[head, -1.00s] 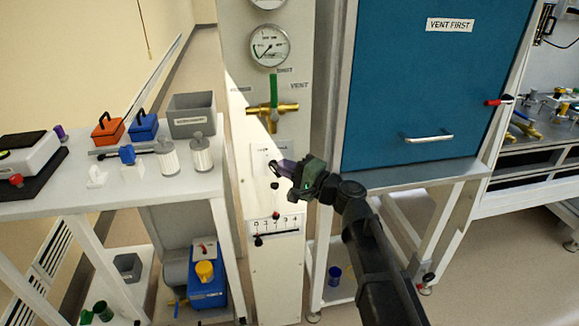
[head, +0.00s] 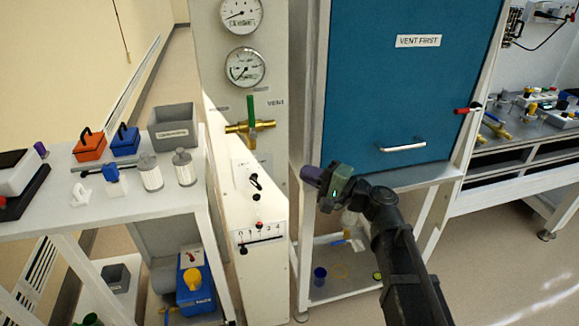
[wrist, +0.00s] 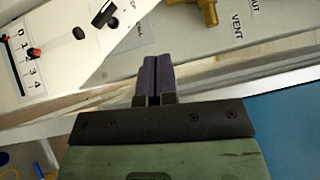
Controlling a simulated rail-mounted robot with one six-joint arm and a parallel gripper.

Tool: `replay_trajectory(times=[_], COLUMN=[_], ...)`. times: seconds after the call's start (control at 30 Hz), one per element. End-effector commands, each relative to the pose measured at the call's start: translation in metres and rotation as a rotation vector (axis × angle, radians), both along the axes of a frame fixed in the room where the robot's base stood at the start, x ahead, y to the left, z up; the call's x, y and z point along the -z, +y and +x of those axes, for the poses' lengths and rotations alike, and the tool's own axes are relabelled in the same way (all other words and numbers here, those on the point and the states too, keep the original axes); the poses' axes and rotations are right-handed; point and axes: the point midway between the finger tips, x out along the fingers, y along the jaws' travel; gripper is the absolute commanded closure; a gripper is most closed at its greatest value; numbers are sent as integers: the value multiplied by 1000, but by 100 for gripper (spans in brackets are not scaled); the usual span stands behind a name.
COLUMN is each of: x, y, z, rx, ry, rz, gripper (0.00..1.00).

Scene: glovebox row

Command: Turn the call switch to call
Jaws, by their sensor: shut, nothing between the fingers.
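A black turn knob (head: 256,182) sits on a pale plate on the white column panel, left of my gripper. The gripper is right of the column, in front of the blue-fronted cabinet's lower left edge.
Below the knob are a round black part (wrist: 79,33), a red knob (head: 257,224) and a 0–4 scale with a black slider (head: 243,250). A brass valve with a green handle (head: 251,107) is above. A bench (head: 130,205) stands left; the blue cabinet front (head: 405,75) is right.

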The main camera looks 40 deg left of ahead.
Motion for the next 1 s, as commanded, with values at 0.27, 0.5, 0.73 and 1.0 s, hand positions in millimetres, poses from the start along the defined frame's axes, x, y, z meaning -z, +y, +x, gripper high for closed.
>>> replay_trajectory(times=[0.27,0.5,0.73,1.0], x=[-28,10,20,40], y=[-7,-11,-7,36], z=[-2,8,11,3], rx=[-2,2,-2,-5], ry=[-8,-502,-570,-569], rz=[-8,-314,-332,-330], gripper=[100,100,100,100])
